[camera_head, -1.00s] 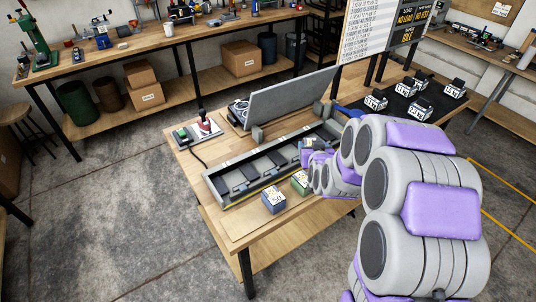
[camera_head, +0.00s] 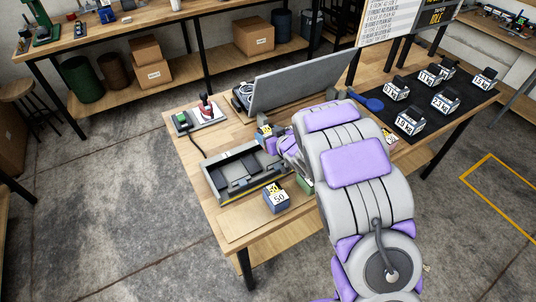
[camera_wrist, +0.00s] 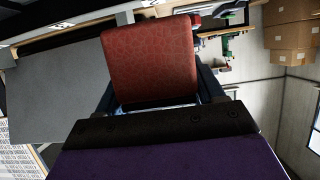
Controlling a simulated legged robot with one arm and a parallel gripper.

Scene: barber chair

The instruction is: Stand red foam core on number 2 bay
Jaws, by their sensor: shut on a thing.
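A red block with a patterned face, the red foam core (camera_wrist: 150,60), sits between the dark fingers of my gripper (camera_wrist: 165,95) in the wrist view. My gripper (camera_head: 268,140) is shut on it. In the head view, the gripper is above the back right part of the grey tray of bays (camera_head: 208,185), and no red face of the core can be made out there. The left bays look free of blocks. The bay numbers cannot be read, so I cannot tell which is number 2.
A blue block marked 50 (camera_head: 276,199) stands in front of the tray; a green block (camera_head: 304,183) is partly behind my arm. A grey tilted panel (camera_head: 300,82) rises behind. A control box with a red knob (camera_head: 207,112) is left. Several labelled weights stand on a black mat (camera_head: 401,119).

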